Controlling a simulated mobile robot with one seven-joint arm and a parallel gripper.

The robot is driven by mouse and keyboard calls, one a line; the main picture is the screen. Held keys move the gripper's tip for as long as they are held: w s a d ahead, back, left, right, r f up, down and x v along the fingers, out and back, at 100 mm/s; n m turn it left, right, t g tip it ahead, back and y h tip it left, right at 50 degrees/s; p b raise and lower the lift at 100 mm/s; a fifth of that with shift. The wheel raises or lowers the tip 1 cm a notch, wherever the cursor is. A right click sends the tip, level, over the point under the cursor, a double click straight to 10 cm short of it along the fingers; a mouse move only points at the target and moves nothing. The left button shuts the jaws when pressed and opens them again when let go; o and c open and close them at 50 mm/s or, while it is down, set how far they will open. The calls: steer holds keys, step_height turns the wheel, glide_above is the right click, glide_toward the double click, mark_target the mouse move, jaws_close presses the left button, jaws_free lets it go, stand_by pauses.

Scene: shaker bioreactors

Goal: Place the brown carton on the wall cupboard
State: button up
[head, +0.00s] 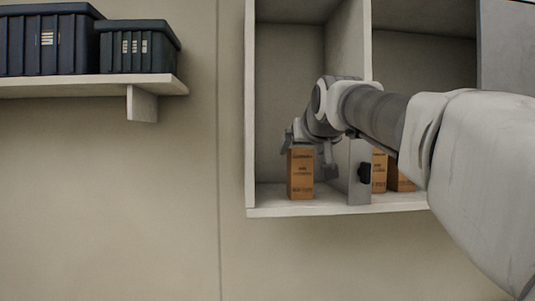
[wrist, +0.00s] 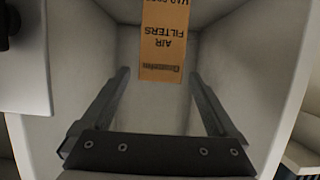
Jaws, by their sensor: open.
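The brown carton (head: 300,174) stands upright on the floor of the left compartment of the wall cupboard (head: 335,209). In the wrist view the carton (wrist: 166,40) shows printed lettering, reading "AIR FILTERS", at the top centre, partly cut off by the frame. My gripper (head: 307,155) is at the top of the carton in the head view. In the wrist view my gripper (wrist: 157,82) has its two fingers wide apart, with clear gaps on both sides of the carton. The gripper is open and holds nothing.
Further brown cartons (head: 379,171) stand in the right compartment, partly hidden by my arm. A grey panel with a black knob (head: 365,173) stands at the divider. Two dark bins (head: 138,47) sit on a wall shelf (head: 158,84) at left.

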steer(key=b+v, duration=0.2)
steer(key=v, duration=0.8)
steer(key=s+f+g, duration=0.2)
steer(key=s+f, duration=0.5)
steer(key=f, duration=0.6)
steer(key=s+f+g, duration=0.3)
steer(key=s+f, duration=0.5)
steer(key=f, duration=0.5)
steer(key=s+f+g, duration=0.3)
steer(key=s+f, duration=0.5)
steer(key=f, duration=0.5)
steer(key=shift+s, duration=0.15)
